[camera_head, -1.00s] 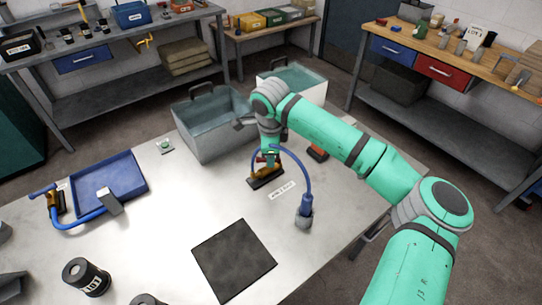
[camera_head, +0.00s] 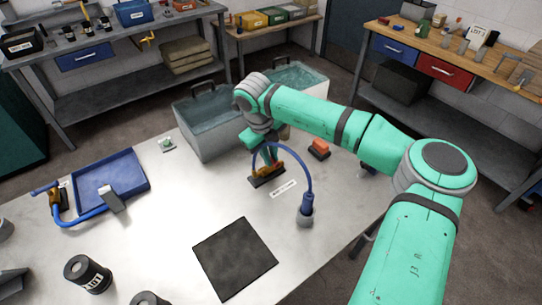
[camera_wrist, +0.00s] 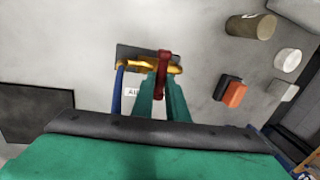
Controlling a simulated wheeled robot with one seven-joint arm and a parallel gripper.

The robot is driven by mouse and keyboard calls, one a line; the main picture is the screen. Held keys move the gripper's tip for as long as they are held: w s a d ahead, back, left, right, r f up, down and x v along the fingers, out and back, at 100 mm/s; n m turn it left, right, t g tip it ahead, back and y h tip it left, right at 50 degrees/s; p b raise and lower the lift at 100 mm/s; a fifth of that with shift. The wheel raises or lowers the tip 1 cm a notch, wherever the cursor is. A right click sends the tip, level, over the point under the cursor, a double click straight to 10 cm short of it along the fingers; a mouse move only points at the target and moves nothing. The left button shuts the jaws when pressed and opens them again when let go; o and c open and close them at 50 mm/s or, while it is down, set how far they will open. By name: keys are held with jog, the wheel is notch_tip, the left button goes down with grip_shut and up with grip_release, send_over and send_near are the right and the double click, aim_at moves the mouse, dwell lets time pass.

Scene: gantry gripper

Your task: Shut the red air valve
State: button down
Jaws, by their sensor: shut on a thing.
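The air valve has a brass body (camera_head: 268,169) on a dark base plate on the steel table, with a blue hose (camera_head: 311,171) running from it. In the wrist view its red lever (camera_wrist: 164,60) lies crosswise to the brass body (camera_wrist: 135,63). My gripper (camera_wrist: 160,88) is shut on the red lever, with one green finger on each side of it. In the head view my gripper (camera_head: 266,155) is down at the valve, and the lever is mostly hidden by the fingers and hose.
The blue hose arches to an upright grey fitting (camera_head: 305,216) right of the valve. An orange-and-black block (camera_head: 319,148) lies behind it to the right. Clear tubs (camera_head: 207,152) stand behind my gripper. A dark mat (camera_head: 234,260) and a blue tray (camera_head: 137,163) lie in front and left.

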jog(key=shift+m, duration=0.6)
jog(key=c, duration=1.8)
grip_release()
jog(key=shift+o, duration=0.2)
notch_tip(320, 180, up, 11)
jog(key=s+a, duration=0.1)
jog(key=shift+a+f, duration=0.15)
jog(key=shift+a, duration=0.2)
jog(key=shift+f, duration=0.1)
